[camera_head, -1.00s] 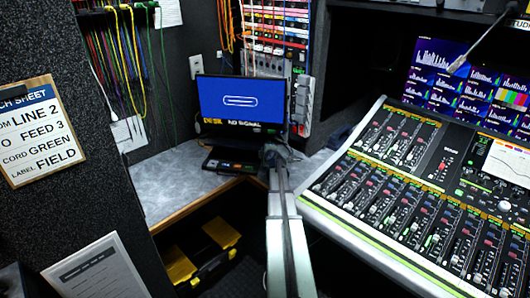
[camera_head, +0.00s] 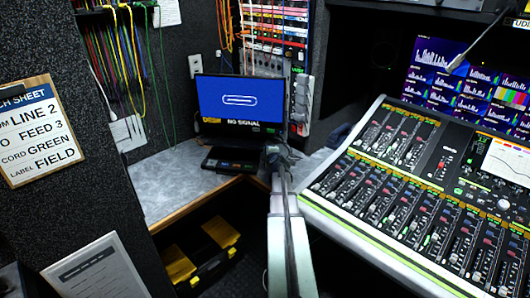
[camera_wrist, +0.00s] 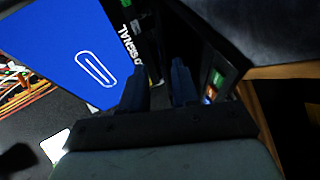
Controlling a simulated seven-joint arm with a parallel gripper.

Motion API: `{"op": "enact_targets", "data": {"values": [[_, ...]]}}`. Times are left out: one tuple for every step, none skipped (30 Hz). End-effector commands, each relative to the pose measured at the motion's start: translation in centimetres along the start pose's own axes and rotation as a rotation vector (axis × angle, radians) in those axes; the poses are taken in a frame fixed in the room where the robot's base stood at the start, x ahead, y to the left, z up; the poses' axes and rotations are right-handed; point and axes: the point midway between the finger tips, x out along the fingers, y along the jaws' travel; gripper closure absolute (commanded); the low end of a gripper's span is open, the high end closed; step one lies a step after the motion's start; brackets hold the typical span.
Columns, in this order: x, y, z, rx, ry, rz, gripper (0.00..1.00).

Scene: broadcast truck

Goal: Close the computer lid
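The computer (camera_head: 240,105) stands open on the grey corner desk, its lid upright with a blue "NO SIGNAL" screen. Its dark base (camera_head: 230,161) lies flat in front of the lid. My gripper (camera_head: 276,156) is just right of the base, near the lid's lower right corner. In the wrist view the tilted blue screen (camera_wrist: 70,55) fills the left, and the base (camera_wrist: 215,80) with small coloured labels is at right. My gripper's two fingers (camera_wrist: 160,85) are apart, with dark computer parts behind the gap. Contact cannot be told.
A large mixing console (camera_head: 400,190) slopes up close on the right of my arm. The grey desk (camera_head: 165,185) is clear left of the computer. Cables (camera_head: 120,60) hang on the left wall. A yellow-and-black case (camera_head: 205,255) sits below the desk.

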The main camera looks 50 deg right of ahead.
Motion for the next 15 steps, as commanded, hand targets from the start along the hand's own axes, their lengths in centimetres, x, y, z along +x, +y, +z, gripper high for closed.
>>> {"op": "enact_targets", "data": {"values": [[-1.6,-0.1,-0.1,0.0,-0.001,0.001,0.7],[-2.2,-0.1,-0.1,0.0,-0.001,0.001,0.7],[-3.0,0.0,-0.1,0.0,-0.001,0.002,0.7],[-3.6,0.0,-0.1,0.0,-0.001,0.002,0.7],[-4.2,0.0,-0.1,0.0,-0.001,0.002,0.7],[-5.0,0.0,0.0,0.0,-0.001,0.002,0.7],[-5.5,0.0,0.0,0.0,-0.001,0.001,0.7],[-6.0,0.0,0.0,0.0,-0.001,0.001,0.7],[-6.7,0.0,0.0,0.0,-0.001,0.001,0.7],[-7.0,0.0,0.0,0.0,-0.001,0.001,0.7],[-7.4,0.0,0.0,0.0,-0.001,0.001,0.7],[-7.8,0.0,0.0,0.0,-0.001,0.001,0.7],[-8.0,0.0,0.0,0.0,-0.001,0.001,0.7],[-8.2,0.0,0.0,0.0,-0.001,0.001,0.7],[-8.3,0.0,0.0,0.0,-0.001,0.001,0.7]]}}
